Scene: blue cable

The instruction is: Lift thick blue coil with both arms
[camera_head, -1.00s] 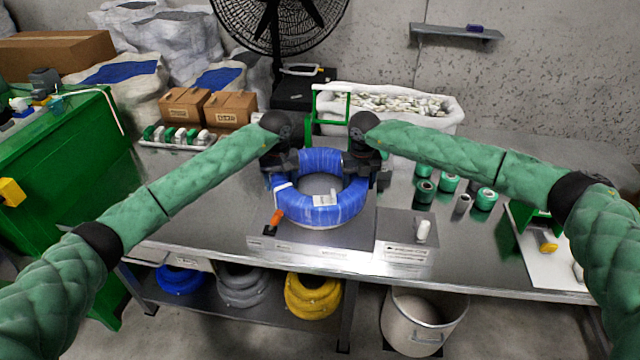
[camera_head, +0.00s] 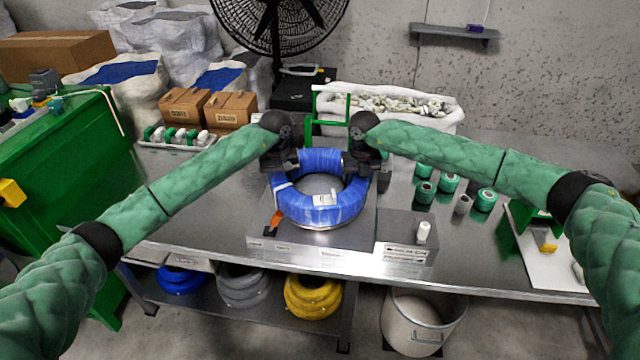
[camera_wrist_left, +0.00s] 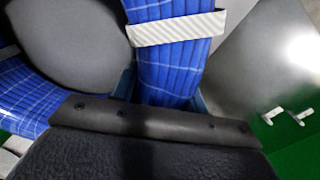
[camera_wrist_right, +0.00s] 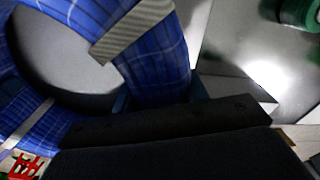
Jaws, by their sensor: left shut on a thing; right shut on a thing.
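The thick blue coil (camera_head: 315,213) is a ring with pale straps and a white label, over a grey plate on the metal table in the head view. My left gripper (camera_head: 283,165) is shut on its far left side, and my right gripper (camera_head: 360,165) on its far right side. In the left wrist view the coil (camera_wrist_left: 168,70) runs between the fingers beside a white strap. In the right wrist view the coil (camera_wrist_right: 155,60) also passes into the jaws. The fingertips are largely hidden. I cannot tell whether the coil touches the plate.
Several green rolls (camera_head: 448,183) stand right of the coil. A small white cylinder (camera_head: 423,232) stands on a box at the front. Behind are a white bin (camera_head: 440,120) and cardboard boxes (camera_head: 230,110). An orange-handled tool (camera_head: 276,222) lies at the coil's front left.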

